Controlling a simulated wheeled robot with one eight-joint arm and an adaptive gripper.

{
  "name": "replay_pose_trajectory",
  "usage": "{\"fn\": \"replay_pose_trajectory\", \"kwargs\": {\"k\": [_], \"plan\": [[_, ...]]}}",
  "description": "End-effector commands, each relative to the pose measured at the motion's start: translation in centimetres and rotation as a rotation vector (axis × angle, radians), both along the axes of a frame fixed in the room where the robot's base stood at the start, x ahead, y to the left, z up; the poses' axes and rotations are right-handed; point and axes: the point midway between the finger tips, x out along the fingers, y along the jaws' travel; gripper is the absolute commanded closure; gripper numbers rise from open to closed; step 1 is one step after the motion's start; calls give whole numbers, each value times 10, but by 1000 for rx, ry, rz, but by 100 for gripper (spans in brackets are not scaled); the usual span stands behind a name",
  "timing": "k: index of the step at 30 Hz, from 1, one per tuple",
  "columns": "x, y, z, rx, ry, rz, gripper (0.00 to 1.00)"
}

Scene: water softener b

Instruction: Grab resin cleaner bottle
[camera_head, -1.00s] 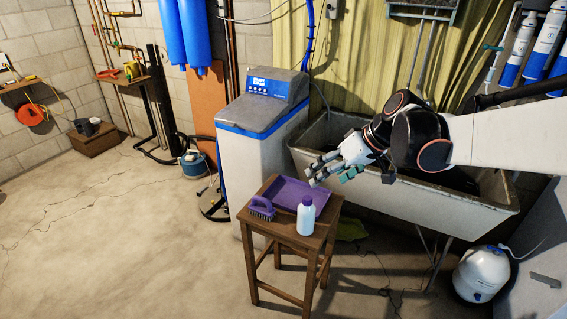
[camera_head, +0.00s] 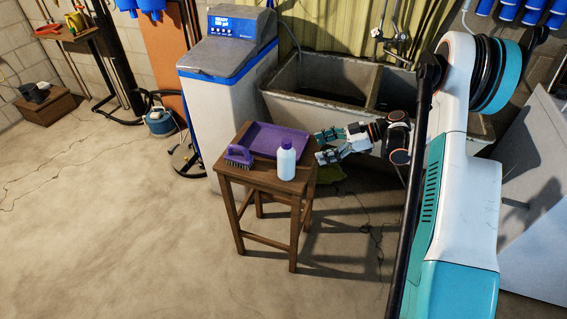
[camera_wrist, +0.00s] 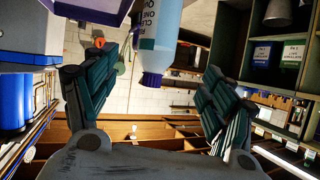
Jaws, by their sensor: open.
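The resin cleaner bottle (camera_head: 286,162), white with a purple cap, stands upright on the wooden stool (camera_head: 258,181), near its front right corner. My gripper (camera_head: 318,148) is just to the right of the bottle, with its fingers spread and pointing left at it. In the wrist view the bottle (camera_wrist: 159,32) appears upside down, with its purple cap (camera_wrist: 151,79) towards the gap between the two open fingers (camera_wrist: 158,66). No finger visibly grips it. Part of the bottle is cut off by the top of the wrist view.
A purple tray (camera_head: 291,135) and a purple brush (camera_head: 239,154) lie on the stool beside the bottle. The water softener (camera_head: 213,105) stands behind the stool at left, and the sink (camera_head: 300,99) behind at right. Open floor (camera_head: 120,240) lies to the left.

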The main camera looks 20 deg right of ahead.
Motion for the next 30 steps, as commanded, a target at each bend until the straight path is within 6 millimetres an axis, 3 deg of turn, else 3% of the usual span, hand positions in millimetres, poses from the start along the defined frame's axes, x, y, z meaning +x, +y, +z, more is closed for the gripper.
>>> {"fn": "replay_pose_trajectory", "kwargs": {"k": [3, 7, 18, 30], "plan": [[-3, -7, -15, 16, -47, 23, 24], [-3, -3, -22, 21, -64, 34, 24], [14, 54, -47, 21, -63, 34, 24], [24, 78, -58, 21, -62, 34, 24]]}}
